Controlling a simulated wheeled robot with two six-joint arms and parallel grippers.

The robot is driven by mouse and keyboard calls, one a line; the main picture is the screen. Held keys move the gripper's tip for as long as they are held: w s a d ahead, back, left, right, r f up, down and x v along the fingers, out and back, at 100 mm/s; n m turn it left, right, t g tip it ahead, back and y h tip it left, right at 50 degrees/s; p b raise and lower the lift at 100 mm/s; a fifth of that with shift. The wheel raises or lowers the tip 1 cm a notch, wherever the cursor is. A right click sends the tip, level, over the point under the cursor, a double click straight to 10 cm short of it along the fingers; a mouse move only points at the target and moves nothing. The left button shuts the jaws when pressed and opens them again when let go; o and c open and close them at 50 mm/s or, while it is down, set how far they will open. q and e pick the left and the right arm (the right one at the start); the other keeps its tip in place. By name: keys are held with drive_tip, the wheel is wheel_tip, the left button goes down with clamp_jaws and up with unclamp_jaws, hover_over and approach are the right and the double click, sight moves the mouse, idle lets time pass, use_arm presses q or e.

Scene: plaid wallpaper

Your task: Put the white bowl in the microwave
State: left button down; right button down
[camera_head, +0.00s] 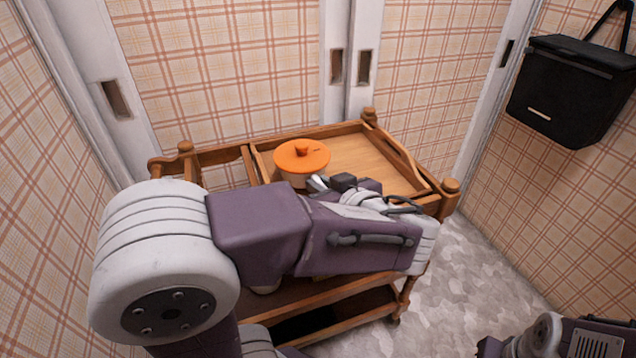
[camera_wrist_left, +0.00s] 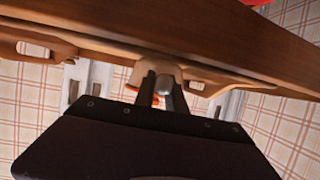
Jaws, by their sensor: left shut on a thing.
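My left gripper (camera_head: 318,184) shows in the head view at the wooden cart, beside the front of the orange-lidded pot (camera_head: 302,157). The left wrist view shows its dark fingers (camera_wrist_left: 163,93) close together, with a small grey-white thing (camera_wrist_left: 163,86) between them. What that thing is cannot be told, as my forearm and hand hide much of the area. The pot's pale side shows under its lid. No separate white bowl can be made out, and no microwave is in view. My right gripper cannot be made out; only part of my right arm shows at the lower right.
The wooden cart (camera_head: 366,152) has raised rails, corner posts and a lower shelf. Its upper tray is bare to the pot's right. Plaid walls with white sliding-door frames stand close behind. A black bag (camera_head: 575,90) hangs at right. Grey floor (camera_head: 480,285) is clear there.

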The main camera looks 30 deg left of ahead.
use_arm(q)
wheel_tip(320, 180, up, 4)
drive_tip(key=shift+p, duration=1.2)
drive_tip(key=w+d+r+p, duration=0.3)
drive_tip(key=d+r+p, duration=0.3)
drive_tip(key=d, duration=0.5)
drive_tip(key=shift+w+r, duration=0.3)
drive_tip(key=shift+r, duration=0.1)
